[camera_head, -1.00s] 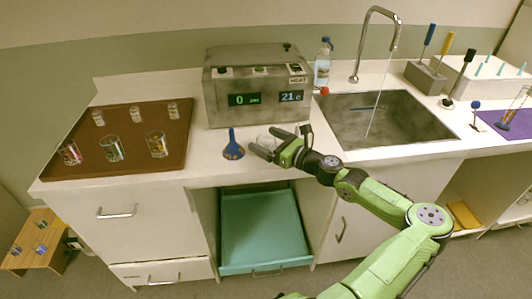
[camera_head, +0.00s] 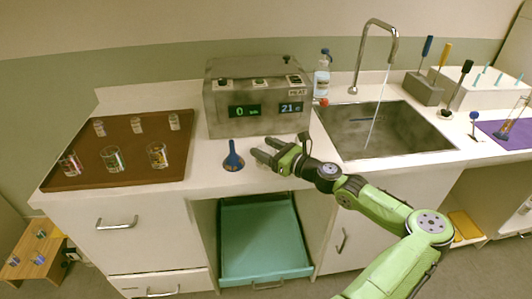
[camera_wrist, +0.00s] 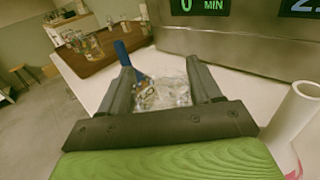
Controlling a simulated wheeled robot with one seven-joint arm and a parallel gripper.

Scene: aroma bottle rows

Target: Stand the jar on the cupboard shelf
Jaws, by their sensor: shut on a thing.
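In the head view the jar is mostly hidden by the fingers. Below the counter is an open cupboard bay with a teal pull-out tray (camera_head: 262,240). Another open cupboard (camera_head: 500,222) is at the lower right. I cannot tell which holds the named shelf.
A brown tray (camera_head: 85,150) holds several glasses. The steel machine (camera_head: 225,112) stands behind; the sink (camera_head: 345,135) is right. In the wrist view a white tube (camera_wrist: 292,112) stands close right.

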